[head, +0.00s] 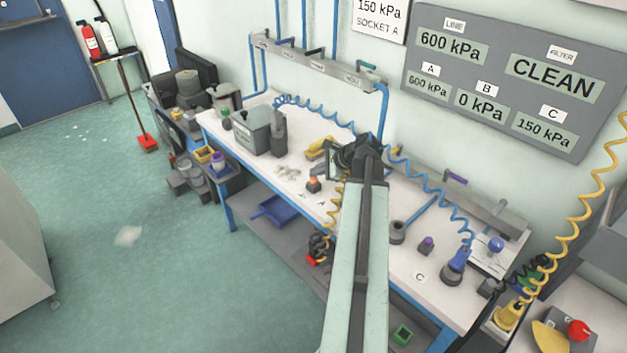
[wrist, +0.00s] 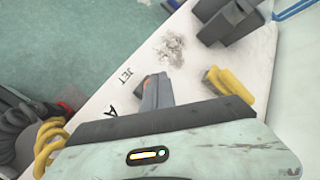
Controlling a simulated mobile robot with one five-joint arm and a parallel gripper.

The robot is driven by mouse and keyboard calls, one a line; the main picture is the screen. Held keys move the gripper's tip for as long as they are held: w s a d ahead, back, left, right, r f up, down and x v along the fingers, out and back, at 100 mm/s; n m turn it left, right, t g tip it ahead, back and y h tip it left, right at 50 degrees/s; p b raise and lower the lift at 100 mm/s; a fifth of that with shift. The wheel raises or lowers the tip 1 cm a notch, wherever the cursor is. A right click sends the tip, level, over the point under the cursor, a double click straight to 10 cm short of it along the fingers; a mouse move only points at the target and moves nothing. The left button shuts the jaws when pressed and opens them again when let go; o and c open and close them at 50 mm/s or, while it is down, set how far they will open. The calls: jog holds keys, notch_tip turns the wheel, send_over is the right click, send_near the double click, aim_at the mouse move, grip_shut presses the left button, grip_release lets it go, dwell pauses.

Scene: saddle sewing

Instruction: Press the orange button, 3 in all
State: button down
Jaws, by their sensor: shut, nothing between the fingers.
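The orange button (head: 313,181) sits on a small dark base on the white workbench, left of my gripper in the head view. My gripper (head: 340,164) is over the bench, to the right of the button in that view, partly behind my own arm. In the wrist view its grey fingers (wrist: 157,92) are together with nothing between them. The labels JET (wrist: 125,77) and A (wrist: 111,113) lie on the bench beside the fingers.
A yellow tool (head: 320,148) lies close behind the button. A grey box (head: 252,131) stands farther left. Blue coiled hoses (head: 430,190) hang across the bench's right part. A wall panel (head: 510,75) reads A 600, B 0 and C 150 kPa.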

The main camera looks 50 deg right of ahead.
aim_at(316, 179)
jog(key=shift+f+b, duration=0.55)
dwell(0.5)
jog(key=shift+r, duration=0.15)
jog(key=shift+r+p, duration=0.85)
jog(key=shift+p, duration=0.15)
notch_tip(316, 179, up, 5)
jog(key=p, duration=0.5)
jog(key=shift+r, duration=0.1)
dwell(0.4)
